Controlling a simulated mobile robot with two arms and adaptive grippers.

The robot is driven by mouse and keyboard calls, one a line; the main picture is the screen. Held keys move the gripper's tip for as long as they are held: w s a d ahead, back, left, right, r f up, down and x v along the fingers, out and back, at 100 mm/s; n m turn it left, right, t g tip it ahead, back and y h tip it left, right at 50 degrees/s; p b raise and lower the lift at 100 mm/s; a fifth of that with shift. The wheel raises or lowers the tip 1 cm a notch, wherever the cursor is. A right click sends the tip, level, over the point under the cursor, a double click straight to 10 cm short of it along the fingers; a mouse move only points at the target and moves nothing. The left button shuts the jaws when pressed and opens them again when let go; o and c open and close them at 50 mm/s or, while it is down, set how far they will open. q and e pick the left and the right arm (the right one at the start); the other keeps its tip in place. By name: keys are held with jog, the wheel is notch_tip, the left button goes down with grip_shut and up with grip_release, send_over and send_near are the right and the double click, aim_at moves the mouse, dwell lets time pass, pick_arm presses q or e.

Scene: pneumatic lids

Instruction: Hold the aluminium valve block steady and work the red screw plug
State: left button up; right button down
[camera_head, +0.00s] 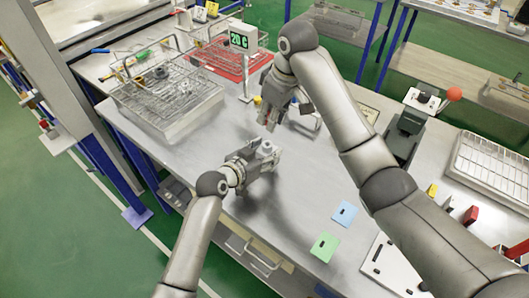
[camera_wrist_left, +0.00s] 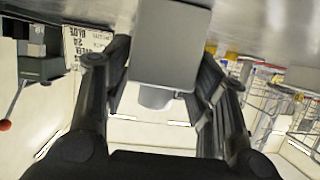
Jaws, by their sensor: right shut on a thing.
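The aluminium valve block (camera_head: 267,149) is a small grey block at my left gripper, over the front middle of the table. In the left wrist view the block (camera_wrist_left: 170,45) fills the space between the fingers, with a round grey stub on one face. My left gripper (camera_head: 262,159) has a finger along each side of it; whether both press on it is unclear. My right gripper (camera_head: 271,118) points down, behind and apart from the block. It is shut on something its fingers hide. I cannot make out the red screw plug.
A wire basket (camera_head: 170,95) stands at the left and a red tray (camera_head: 228,60) behind. A sign (camera_head: 240,40) shows "20 C". A blue card (camera_head: 345,213) and a green card (camera_head: 325,247) lie at the front right. A compartment tray (camera_head: 490,170) is far right.

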pick_arm(q)
jog(key=shift+o, duration=1.4)
jog(key=shift+s, duration=0.1)
jog(key=shift+f, duration=0.1)
jog(key=v, duration=1.2)
